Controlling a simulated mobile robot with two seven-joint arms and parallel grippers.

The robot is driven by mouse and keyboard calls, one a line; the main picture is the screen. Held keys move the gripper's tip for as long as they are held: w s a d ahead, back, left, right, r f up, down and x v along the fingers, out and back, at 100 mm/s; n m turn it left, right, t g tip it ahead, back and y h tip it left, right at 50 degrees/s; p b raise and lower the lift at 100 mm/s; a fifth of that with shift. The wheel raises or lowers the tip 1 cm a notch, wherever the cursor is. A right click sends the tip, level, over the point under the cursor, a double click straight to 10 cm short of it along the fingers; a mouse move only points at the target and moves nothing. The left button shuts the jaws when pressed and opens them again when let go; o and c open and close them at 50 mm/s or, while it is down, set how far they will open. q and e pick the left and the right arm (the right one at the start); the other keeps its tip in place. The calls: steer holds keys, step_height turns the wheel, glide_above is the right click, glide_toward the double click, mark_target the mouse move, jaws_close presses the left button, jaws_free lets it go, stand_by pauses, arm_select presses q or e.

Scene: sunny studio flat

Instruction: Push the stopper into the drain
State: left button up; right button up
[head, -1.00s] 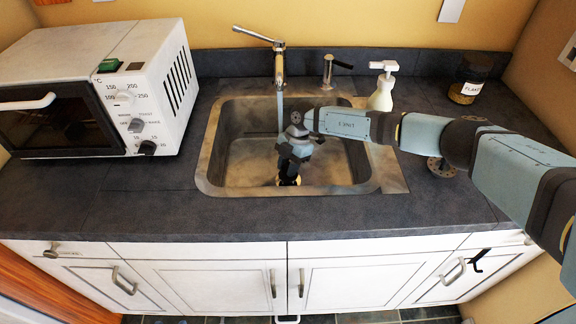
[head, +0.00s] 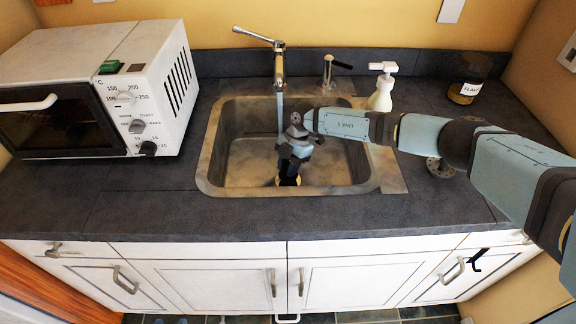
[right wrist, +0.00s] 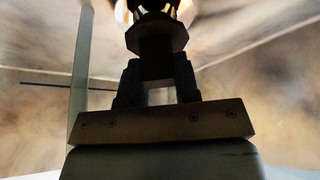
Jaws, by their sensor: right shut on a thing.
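The sink basin (head: 213,165) is set in the dark counter. My right gripper (head: 289,171) points down inside it and is shut on the dark stopper (head: 289,181), low near the basin floor. In the right wrist view my gripper fingers (right wrist: 157,92) grip the stopper's dark stem, and the wider part of the stopper (right wrist: 157,38) lies beyond them. A bright brass-coloured rim, perhaps the drain (right wrist: 188,12), shows past it. The stopper hides most of the drain, so I cannot tell how deep it sits. My left gripper is not in view.
Water runs from the tap (head: 279,65) into the basin, close to my right gripper. A white soap dispenser (head: 382,88) and a labelled jar (head: 467,80) stand right of the sink. A toaster oven (head: 120,95) stands left. The front counter strip is clear.

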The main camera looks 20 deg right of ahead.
steer(key=shift+f, duration=0.15)
stand_by(0.5)
steer(key=shift+f, duration=0.45)
stand_by(0.6)
steer(key=shift+f, duration=0.1)
steer(key=shift+f, duration=0.3)
stand_by(0.6)
steer(key=shift+p, duration=0.35)
steer(key=shift+f, duration=0.3)
stand_by(0.6)
steer(key=shift+s+f, duration=0.1)
steer(key=shift+f, duration=0.05)
stand_by(0.7)
